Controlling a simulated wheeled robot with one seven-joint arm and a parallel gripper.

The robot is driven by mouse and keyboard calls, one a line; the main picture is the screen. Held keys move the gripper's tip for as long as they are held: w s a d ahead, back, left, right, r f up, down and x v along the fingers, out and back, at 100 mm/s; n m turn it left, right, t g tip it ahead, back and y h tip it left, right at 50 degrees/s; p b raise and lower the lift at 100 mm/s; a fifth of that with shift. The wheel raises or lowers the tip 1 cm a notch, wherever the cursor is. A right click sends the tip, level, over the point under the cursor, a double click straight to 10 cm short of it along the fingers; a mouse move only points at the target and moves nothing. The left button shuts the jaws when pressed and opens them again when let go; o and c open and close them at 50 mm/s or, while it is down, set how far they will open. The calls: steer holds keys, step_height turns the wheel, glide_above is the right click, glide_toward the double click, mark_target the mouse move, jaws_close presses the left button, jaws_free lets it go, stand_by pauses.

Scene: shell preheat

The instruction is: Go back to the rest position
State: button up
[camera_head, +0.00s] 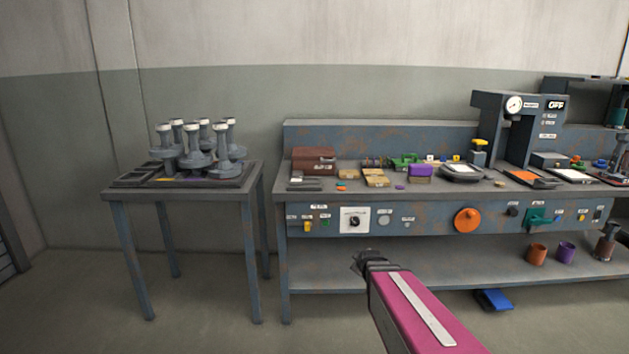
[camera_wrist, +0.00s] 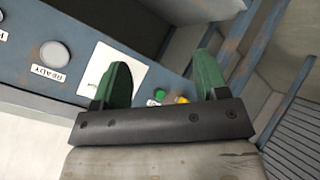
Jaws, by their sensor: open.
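My gripper (camera_head: 364,262) is at the end of my magenta arm, low in front of the long workbench (camera_head: 350,277) in the head view. In the wrist view, my gripper (camera_wrist: 162,85) shows two green fingers set well apart, open, with nothing between them. Beyond the fingers, the bench's front panel (camera_wrist: 75,88) shows a white plate (camera_wrist: 115,65), a green button (camera_wrist: 160,95) and a round button (camera_wrist: 54,53) labelled READY. The gripper looks clear of the panel.
A small table (camera_head: 187,193) on the left bears several grey shells (camera_head: 196,157). The workbench carries a brown box (camera_head: 314,160), coloured parts and a press (camera_head: 516,118) with a gauge. A blue item (camera_head: 493,299) lies on the floor. The floor at front left is clear.

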steer(key=s+f+m+g, duration=0.3)
steer(key=s+m+g, duration=0.6)
steer(key=s, duration=0.9)
steer(key=shift+s+g, duration=0.3)
steer(key=shift+g, duration=0.3)
